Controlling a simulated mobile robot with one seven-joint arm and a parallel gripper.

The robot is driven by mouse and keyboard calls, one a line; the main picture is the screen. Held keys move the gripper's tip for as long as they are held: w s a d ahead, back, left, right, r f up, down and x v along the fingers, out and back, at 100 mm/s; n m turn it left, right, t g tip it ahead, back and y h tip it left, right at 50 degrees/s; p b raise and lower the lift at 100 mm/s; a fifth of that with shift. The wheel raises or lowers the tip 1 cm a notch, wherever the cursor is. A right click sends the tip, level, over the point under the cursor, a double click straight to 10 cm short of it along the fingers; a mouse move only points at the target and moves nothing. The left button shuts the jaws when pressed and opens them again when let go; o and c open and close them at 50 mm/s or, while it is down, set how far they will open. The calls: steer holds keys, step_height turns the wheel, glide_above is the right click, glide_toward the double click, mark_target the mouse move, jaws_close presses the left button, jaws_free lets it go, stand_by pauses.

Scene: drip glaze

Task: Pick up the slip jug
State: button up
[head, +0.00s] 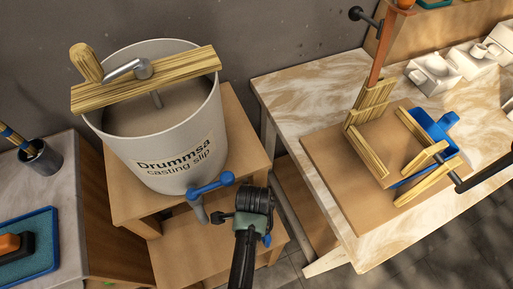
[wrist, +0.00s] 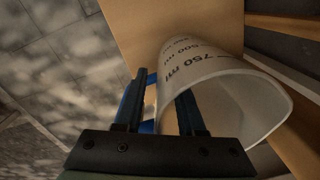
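The slip jug (wrist: 240,105) is white with dark ml marks, one reading 750 ml, and its open mouth faces the wrist camera. A blue part, apparently its handle, shows between the fingers. My gripper (wrist: 160,108) is open, its two dark fingers apart at the jug's near left side. The right finger overlaps the rim in the picture; I cannot tell whether it touches. In the head view I cannot make out the jug; my arm covers part of the shelf below the bucket's blue tap.
A large casting slip bucket (head: 160,120) with a blue tap (head: 212,185) stands on a wooden stand (head: 240,130). To the right, a marbled table (head: 310,95) holds a board with wooden pieces, a blue item (head: 435,128) and white moulds (head: 435,75). A grey counter with tools is at left.

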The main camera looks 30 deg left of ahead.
steer(key=shift+f, duration=0.25)
jaws_close()
stand_by(1.3)
